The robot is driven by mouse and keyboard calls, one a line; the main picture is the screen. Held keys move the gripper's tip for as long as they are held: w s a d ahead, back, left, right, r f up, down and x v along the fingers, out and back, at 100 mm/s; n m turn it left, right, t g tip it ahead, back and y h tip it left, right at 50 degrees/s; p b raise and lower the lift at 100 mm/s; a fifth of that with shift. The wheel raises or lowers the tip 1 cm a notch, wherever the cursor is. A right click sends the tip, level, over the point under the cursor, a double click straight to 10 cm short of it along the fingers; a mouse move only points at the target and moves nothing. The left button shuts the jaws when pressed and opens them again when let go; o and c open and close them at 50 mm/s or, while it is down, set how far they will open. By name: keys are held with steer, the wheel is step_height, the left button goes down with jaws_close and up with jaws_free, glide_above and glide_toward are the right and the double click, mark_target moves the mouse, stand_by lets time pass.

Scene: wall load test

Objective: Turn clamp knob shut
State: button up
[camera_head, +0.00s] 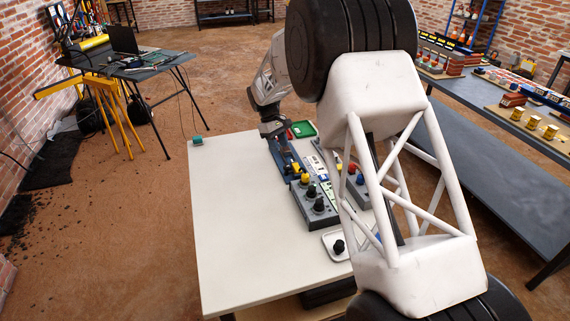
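My gripper (285,157) points down at the far side of the white table, over a blue panel. Its fingers are small and dark here, so I cannot tell whether they are open or touch anything. Beside it, nearer the camera, a grey box (303,209) carries a yellow knob (305,178), a dark knob with some green (311,190) and a black knob (318,205). I cannot tell which of these, if any, is the clamp knob; it may be hidden by my gripper or arm.
The white table (232,225) is clear on its left, apart from a small teal block (197,140) at the far left corner. A green tray (303,129) lies behind the panels. A white dish (333,251) with a black knob-like piece (339,247) lies nearer. My arm hides the right side.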

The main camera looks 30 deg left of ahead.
mark_target(286, 166)
steer(key=shift+f, duration=0.15)
steer(key=shift+x, duration=3.8)
steer(key=shift+c, duration=0.4)
steer(key=c, duration=0.6)
steer(key=shift+o, duration=0.2)
steer(key=shift+w+m+g, duration=0.1)
steer(key=shift+m+g, duration=0.2)
steer(key=shift+m, duration=0.5)
steer(key=o, duration=0.6)
steer(key=shift+o, duration=0.2)
